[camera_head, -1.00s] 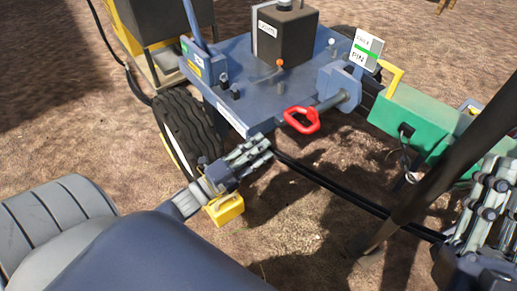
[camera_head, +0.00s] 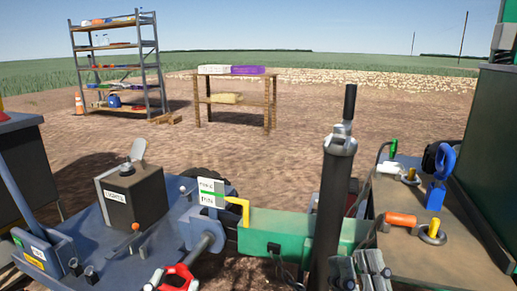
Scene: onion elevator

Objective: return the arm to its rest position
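My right gripper (camera_head: 360,270) shows only in part at the bottom edge of the head view, right of the red handle and by the foot of a dark upright post. Its fingertips are not clear, so I cannot tell whether it is open or shut, and no held object shows. My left gripper is out of view.
A blue machine deck (camera_head: 95,240) carries a black box (camera_head: 130,197), a red handle (camera_head: 178,278) and a PIN sign (camera_head: 211,193). The dark post (camera_head: 333,200) stands before a green beam (camera_head: 275,232). A tool-covered table (camera_head: 440,262) is right. Shelving (camera_head: 118,65) and a bench (camera_head: 235,83) stand far off.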

